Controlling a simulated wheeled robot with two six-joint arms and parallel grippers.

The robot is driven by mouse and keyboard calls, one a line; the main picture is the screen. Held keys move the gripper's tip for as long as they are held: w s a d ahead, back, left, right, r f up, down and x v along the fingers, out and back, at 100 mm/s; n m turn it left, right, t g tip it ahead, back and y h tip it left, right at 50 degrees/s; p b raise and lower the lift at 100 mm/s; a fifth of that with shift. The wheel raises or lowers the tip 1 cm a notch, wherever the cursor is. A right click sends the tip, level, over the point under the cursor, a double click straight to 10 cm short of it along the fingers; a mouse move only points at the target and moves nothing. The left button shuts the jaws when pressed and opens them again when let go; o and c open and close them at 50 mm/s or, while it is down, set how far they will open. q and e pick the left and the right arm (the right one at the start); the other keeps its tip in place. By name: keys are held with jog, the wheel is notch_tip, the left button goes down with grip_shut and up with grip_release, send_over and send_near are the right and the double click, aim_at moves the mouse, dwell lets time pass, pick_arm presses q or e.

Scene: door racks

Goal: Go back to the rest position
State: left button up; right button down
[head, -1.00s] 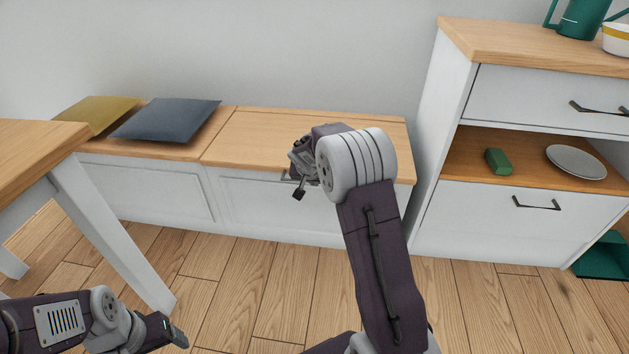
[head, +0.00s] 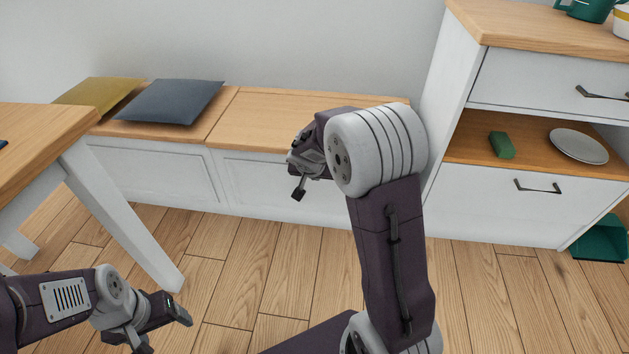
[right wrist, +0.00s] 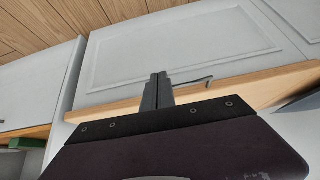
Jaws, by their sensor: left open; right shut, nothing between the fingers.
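My left gripper (head: 164,331) is at the lower left of the head view, open and empty over the wooden floor, with its fingers spread apart. My right gripper (head: 298,178) is near the middle of the head view, in front of the bench, with its arm bent over from the lower right. In the right wrist view its two fingers (right wrist: 158,92) lie together, shut with nothing between them. A white panelled front and a wooden edge show behind them there.
A low white bench (head: 262,120) with a wooden top carries a grey-blue cushion (head: 170,102) and a yellow cushion (head: 95,94). A table (head: 45,135) stands at the left. A white cabinet (head: 492,214) at the right holds a green block (head: 502,145) and a plate (head: 578,146).

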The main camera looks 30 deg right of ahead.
jog(key=shift+s+a, duration=0.25)
jog(key=shift+s, duration=0.25)
jog(key=d+p+v, duration=0.1)
jog(key=p+v, duration=0.7)
jog(key=v, duration=0.3)
jog(key=s+a+f+n+g+y+p, duration=0.1)
jog(key=s+a+f+n+g+y, duration=0.15)
jog(key=s, duration=0.55)
jog(key=s+a+f+n+g+y+p, duration=0.1)
jog(key=s+a+f+n+g+y, duration=0.2)
jog(key=s, duration=0.5)
notch_tip(320, 180, up, 40)
jog(key=a+n+h+p, duration=0.1)
jog(key=p, duration=3.7)
jog(key=shift+f+t, duration=0.2)
jog(key=shift+t, duration=0.25)
